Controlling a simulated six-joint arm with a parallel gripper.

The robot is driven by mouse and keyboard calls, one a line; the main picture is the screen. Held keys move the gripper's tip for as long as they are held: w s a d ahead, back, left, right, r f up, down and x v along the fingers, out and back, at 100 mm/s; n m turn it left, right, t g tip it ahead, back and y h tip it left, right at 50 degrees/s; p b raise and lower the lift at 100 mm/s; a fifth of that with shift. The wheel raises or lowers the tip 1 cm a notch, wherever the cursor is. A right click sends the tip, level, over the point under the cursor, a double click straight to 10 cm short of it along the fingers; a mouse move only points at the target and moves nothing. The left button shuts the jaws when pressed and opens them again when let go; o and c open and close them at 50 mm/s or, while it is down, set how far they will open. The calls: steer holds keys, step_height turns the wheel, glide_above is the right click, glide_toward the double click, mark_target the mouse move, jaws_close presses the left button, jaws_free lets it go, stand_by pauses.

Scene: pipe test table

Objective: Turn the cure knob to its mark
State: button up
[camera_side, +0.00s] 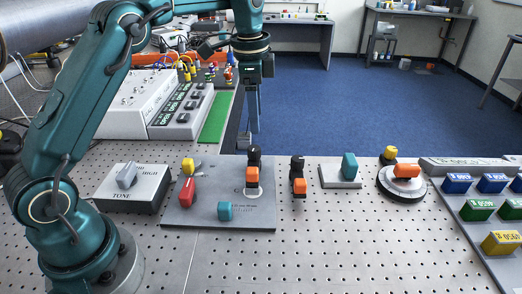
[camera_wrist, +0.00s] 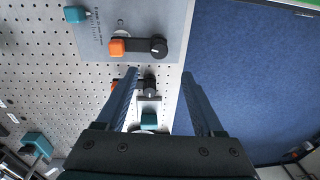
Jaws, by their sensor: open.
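I cannot read a cure label, so I cannot tell which control is the cure knob. A grey knob (camera_side: 126,175) sits on a box marked TONE and HIGH. A grey plate (camera_side: 190,218) carries a red handle (camera_side: 187,191), a yellow knob (camera_side: 188,165), a teal block (camera_side: 225,211) and a black lever with an orange block (camera_side: 252,175). A teal knob (camera_side: 349,166) stands on a small plate to the right. My gripper (camera_side: 252,140) points down behind the grey plate's lever, holding nothing. In the wrist view its fingers (camera_wrist: 159,76) are apart, above a second black-and-orange lever.
The second lever (camera_side: 298,177) stands right of the grey plate. A round base with an orange handle (camera_side: 406,171) is farther right, near coloured blocks (camera_side: 481,209). A white console (camera_side: 150,100) is at the back left. The perforated table front (camera_side: 340,245) is clear.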

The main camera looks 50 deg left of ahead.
steer(key=g, duration=0.1)
glide_above(254, 148)
step_height(254, 148, down, 4)
steer(key=shift+w+f, duration=0.1)
steer(key=shift+f, duration=2.35)
jaws_close()
